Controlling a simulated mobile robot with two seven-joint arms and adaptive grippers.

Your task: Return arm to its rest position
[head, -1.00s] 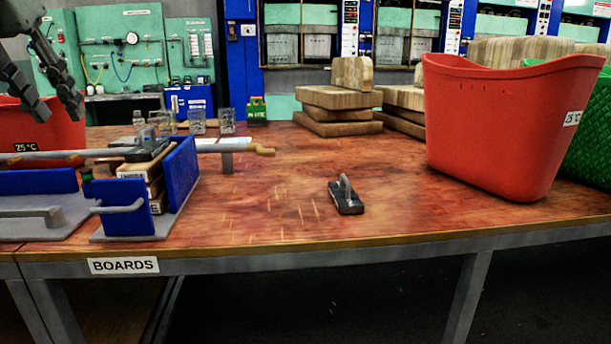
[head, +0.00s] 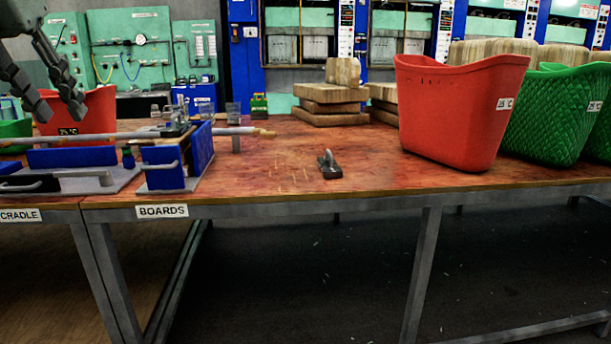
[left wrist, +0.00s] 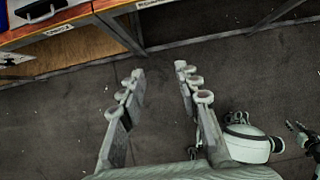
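My left gripper (head: 56,108) hangs at the upper left of the head view, in front of a red bin (head: 92,104). Its fingers are spread apart with nothing between them. In the left wrist view the same gripper (left wrist: 160,88) is open and empty over the dark floor, clear of the table edge (left wrist: 75,28). A small dark part of my body at the right edge of the left wrist view may be my right gripper, but it is too small to tell. My right gripper does not show in the head view.
The wooden table (head: 320,195) carries a blue-walled fixture (head: 202,150), a black block with a handle (head: 328,165), stacked boards (head: 330,105), a large red bin (head: 460,115) and a green bin (head: 555,115). The floor (head: 310,285) before it is clear.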

